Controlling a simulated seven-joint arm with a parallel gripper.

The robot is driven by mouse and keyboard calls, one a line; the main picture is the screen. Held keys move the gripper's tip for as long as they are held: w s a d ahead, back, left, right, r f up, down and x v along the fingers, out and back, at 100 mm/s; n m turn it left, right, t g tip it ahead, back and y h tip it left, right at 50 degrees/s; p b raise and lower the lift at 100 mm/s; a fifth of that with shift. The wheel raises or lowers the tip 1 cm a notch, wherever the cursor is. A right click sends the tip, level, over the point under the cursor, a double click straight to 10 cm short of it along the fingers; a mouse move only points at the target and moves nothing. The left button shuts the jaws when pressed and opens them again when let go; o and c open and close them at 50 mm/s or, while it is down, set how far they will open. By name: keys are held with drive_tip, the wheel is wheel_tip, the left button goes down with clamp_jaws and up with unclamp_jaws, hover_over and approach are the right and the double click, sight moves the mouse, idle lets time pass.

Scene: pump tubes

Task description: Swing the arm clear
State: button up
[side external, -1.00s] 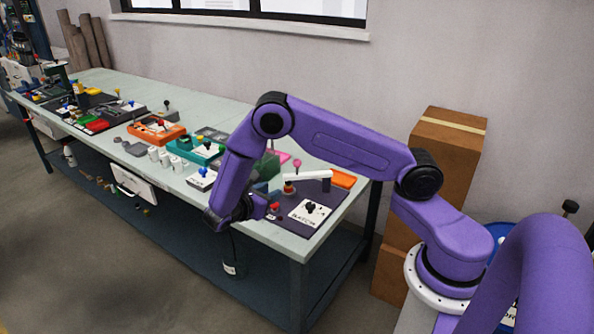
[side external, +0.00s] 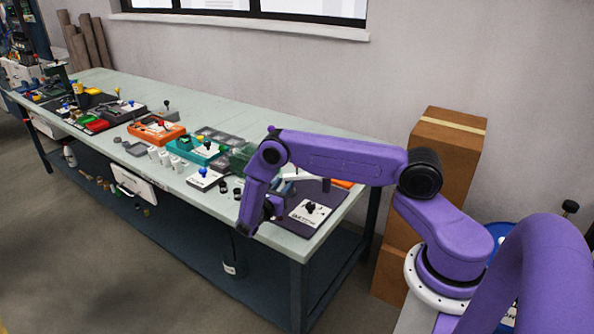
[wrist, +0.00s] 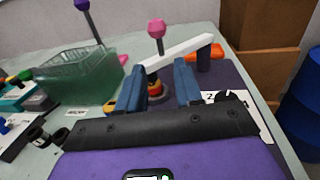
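My gripper (wrist: 160,82) shows in the wrist view with two blue fingers apart and nothing held between them. Beyond the gap is a small red and yellow part (wrist: 155,90) on a dark mat. A white bar (wrist: 180,55) slants above it, near a pink ball knob (wrist: 156,28) on a thin stem. In the side external view my wrist is low over the bench's front edge at the near end, and my arm hides the fingers and the knob.
A translucent green bin (wrist: 80,75) stands left of the fingers. A white card with a black knob (side external: 310,211) lies at the bench's near end. An orange tray (side external: 157,132) and several white cups are further along. Cardboard boxes (side external: 450,150) stand beyond the bench's end.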

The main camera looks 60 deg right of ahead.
drive_tip(key=d, duration=0.3)
drive_tip(key=w+d, duration=0.1)
drive_tip(key=d, duration=0.6)
drive_tip(key=shift+w+d, duration=0.3)
drive_tip(key=shift+d, duration=0.05)
clamp_jaws()
